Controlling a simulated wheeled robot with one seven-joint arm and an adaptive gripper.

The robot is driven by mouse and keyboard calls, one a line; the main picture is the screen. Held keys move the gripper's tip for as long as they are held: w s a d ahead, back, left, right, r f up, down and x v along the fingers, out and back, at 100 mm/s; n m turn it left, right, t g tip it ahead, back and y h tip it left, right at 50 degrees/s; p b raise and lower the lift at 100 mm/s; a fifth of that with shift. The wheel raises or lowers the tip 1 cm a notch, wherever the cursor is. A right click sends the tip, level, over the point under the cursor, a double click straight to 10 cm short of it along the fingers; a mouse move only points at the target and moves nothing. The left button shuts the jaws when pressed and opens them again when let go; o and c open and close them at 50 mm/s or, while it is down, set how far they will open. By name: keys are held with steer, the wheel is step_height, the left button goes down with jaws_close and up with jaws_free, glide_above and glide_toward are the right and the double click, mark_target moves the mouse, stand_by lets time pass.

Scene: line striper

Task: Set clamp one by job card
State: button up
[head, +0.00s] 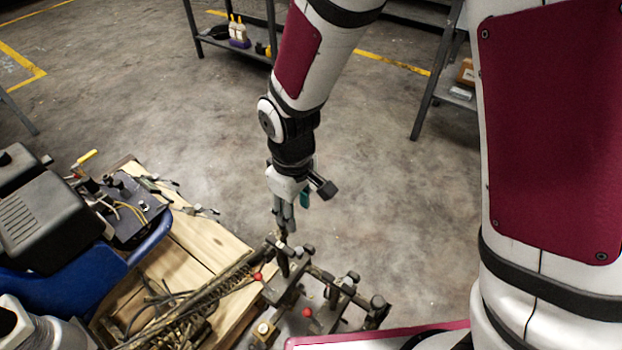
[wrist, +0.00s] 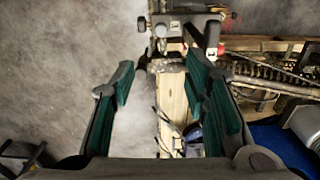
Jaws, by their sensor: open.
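My gripper (head: 284,228) points down beside the striper's clamp assembly in the head view. In the wrist view my gripper (wrist: 160,70) is open, its two teal-padded fingers apart with nothing held between them. The clamp assembly (head: 290,290) is dark metal with bars, round black knobs and two red balls (head: 258,276) (head: 307,312). Part of the clamp assembly (wrist: 185,20) shows beyond the fingertips in the wrist view. I cannot tell which clamp is clamp one. I cannot make out a job card in either view.
The striper's wooden deck (head: 205,240) carries a coiled spring (head: 190,310) and hoses. A blue-and-black engine unit (head: 50,230) is at left. Dark shelving (head: 230,40) with bottles stands at the back. Concrete floor (head: 390,215) is clear right of the gripper.

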steer(key=b, duration=0.1)
glide_toward(299, 250)
step_height(299, 250, down, 9)
steer(key=b, duration=0.4)
steer(key=shift+w+b, duration=0.1)
steer(key=shift+b, duration=0.25)
steer(key=shift+r, duration=0.1)
jaws_close()
